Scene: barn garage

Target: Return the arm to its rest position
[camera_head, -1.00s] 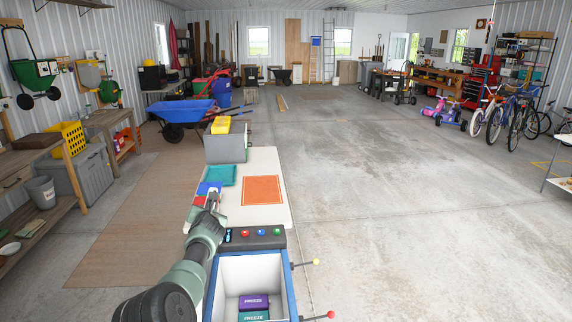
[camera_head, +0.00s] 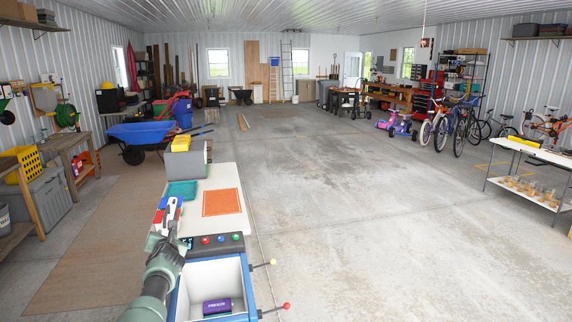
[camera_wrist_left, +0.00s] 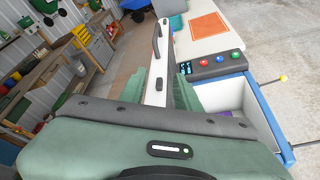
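My left arm comes in from the bottom left of the head view, and its gripper (camera_head: 168,214) is over the near left edge of the white table (camera_head: 196,226), beside small blue and red items. A blue-rimmed bin (camera_head: 251,296) sits by the table's near end, with a purple box (camera_head: 217,306) inside. My right gripper is not in view.
A button panel (camera_head: 213,242) borders the bin, and levers with yellow and red knobs stick out to its right. An orange mat (camera_head: 221,202) and a teal tray (camera_head: 182,190) lie on the table. Open concrete floor (camera_head: 350,240) spreads right, up to a white side table (camera_head: 530,170).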

